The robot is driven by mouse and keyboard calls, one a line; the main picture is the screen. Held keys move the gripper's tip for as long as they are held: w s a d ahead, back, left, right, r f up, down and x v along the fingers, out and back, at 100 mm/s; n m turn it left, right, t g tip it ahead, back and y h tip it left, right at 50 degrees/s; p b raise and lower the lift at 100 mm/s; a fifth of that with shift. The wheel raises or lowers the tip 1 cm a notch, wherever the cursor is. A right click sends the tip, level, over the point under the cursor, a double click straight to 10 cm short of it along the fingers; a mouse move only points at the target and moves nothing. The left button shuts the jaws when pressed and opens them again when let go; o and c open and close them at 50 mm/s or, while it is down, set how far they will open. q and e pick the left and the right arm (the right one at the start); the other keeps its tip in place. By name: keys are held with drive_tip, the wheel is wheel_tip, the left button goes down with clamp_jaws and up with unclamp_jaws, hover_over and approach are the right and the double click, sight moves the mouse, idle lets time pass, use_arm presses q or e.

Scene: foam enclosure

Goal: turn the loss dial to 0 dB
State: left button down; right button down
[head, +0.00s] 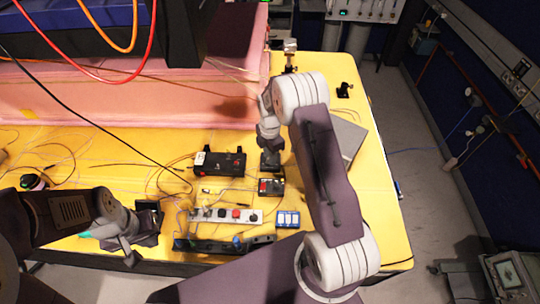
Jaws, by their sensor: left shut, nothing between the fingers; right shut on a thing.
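A small dark box (270,161) stands on the yellow bench top, in the middle of the head view. My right gripper (269,147) comes down over it from above and is shut on what looks like the loss dial on its top. The fingers and wrist cover the dial, and its marks and setting cannot be read. My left gripper (129,257) is shut and empty at the lower left, near the bench's front edge, well apart from the box.
A second small box with a red part (271,187) sits just in front. A black device (219,163) and a power strip (225,215) lie to the left. Thin cables cross the yellow bench (110,150). A pink foam block (130,95) stands behind. A grey flat item (348,138) lies right.

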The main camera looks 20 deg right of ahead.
drive_tip(key=shift+n, duration=0.8)
drive_tip(key=c, duration=1.2)
unclamp_jaws()
drive_tip(key=shift+o, duration=0.2)
drive_tip(key=shift+r, duration=0.15)
wheel_tip(320, 180, up, 8)
drive_tip(key=shift+f+b, duration=0.1)
drive_tip(key=shift+b, duration=0.8)
drive_tip(key=shift+r, duration=0.5)
